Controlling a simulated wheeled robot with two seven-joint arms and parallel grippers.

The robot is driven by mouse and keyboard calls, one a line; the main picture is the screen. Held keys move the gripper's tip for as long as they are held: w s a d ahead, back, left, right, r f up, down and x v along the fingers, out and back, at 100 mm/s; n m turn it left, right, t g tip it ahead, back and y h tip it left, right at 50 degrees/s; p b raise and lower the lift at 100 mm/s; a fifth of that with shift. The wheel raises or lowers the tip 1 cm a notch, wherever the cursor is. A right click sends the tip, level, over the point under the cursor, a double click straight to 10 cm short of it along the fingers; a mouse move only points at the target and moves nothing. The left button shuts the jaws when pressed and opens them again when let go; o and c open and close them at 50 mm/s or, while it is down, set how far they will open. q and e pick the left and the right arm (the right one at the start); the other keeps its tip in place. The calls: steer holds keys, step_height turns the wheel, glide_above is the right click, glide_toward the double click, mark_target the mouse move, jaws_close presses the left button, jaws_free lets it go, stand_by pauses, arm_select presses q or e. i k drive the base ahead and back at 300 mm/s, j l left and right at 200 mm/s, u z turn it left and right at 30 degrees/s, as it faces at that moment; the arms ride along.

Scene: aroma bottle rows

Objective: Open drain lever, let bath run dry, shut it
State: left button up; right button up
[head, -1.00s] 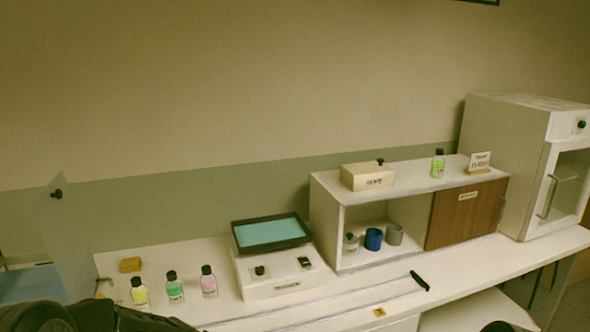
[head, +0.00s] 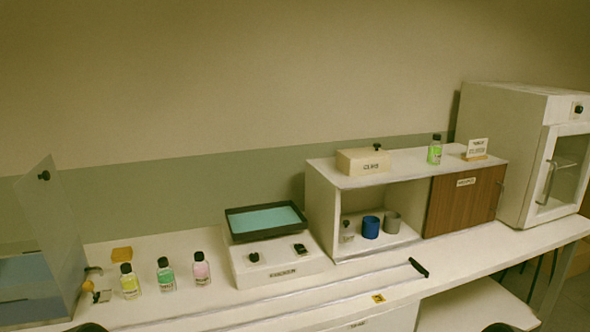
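The bath (head: 40,285) is a clear-walled tank at the far left, with blue liquid or a blue tint showing low inside it. Its transparent lid (head: 50,210) stands raised, with a black knob near the top. Small brass-coloured and dark fittings (head: 90,285) sit at the bath's right side. They are too small to tell which is the drain lever or how it is set. Only dark rounded bits of my arms show at the bottom edge. Neither gripper's fingers are visible.
Yellow (head: 130,284), green (head: 166,276) and pink (head: 201,270) bottles stand right of the bath, near an orange block (head: 122,254). A hotplate-like box (head: 275,265) with a black tray (head: 232,225), a shelf unit (head: 325,205) and a cabinet (head: 505,160) stand further right.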

mark_target(88, 286)
steer(key=u, duration=1.35)
steer(key=i+j+u, duration=0.15)
steer(key=i+j, duration=0.35)
steer(key=i+j+u, duration=0.15)
steer(key=i+j, duration=0.3)
steer(key=i, duration=0.15)
